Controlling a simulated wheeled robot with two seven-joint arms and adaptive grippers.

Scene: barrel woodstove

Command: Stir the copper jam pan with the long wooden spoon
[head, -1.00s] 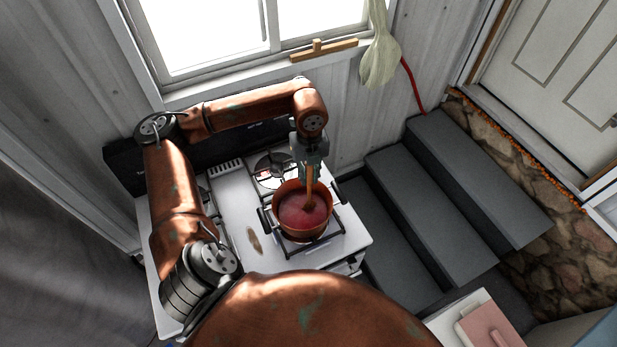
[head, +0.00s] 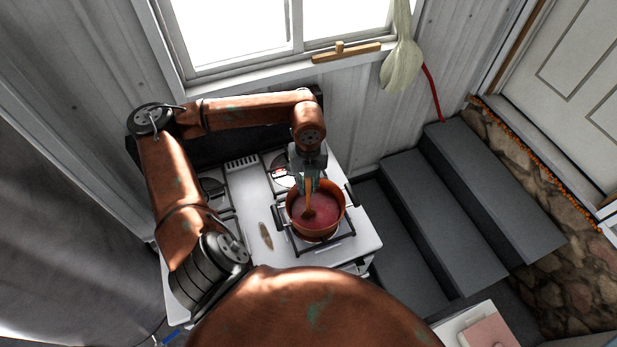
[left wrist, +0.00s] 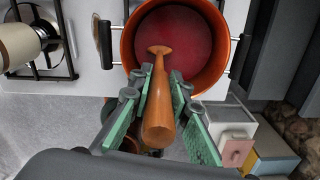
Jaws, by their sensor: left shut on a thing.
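The copper jam pan (head: 341,222) stands on the front right burner of the white stove, filled with red jam (head: 325,209). It also shows in the left wrist view (left wrist: 223,62). My left gripper (head: 307,184) is above the pan's far side, shut on the long wooden spoon (head: 310,200). In the left wrist view the spoon (left wrist: 158,105) sits between the green finger pads, its handle end toward the camera. The spoon's lower end is in the jam, near the pan's left side in the head view. My right gripper does not show.
The white stove top (head: 245,215) has a small brown oval object (head: 265,236) left of the pan. Another burner (head: 283,170) lies behind. Grey steps (head: 445,205) rise to the right. A window and a wooden-handled item (head: 345,52) are behind the stove.

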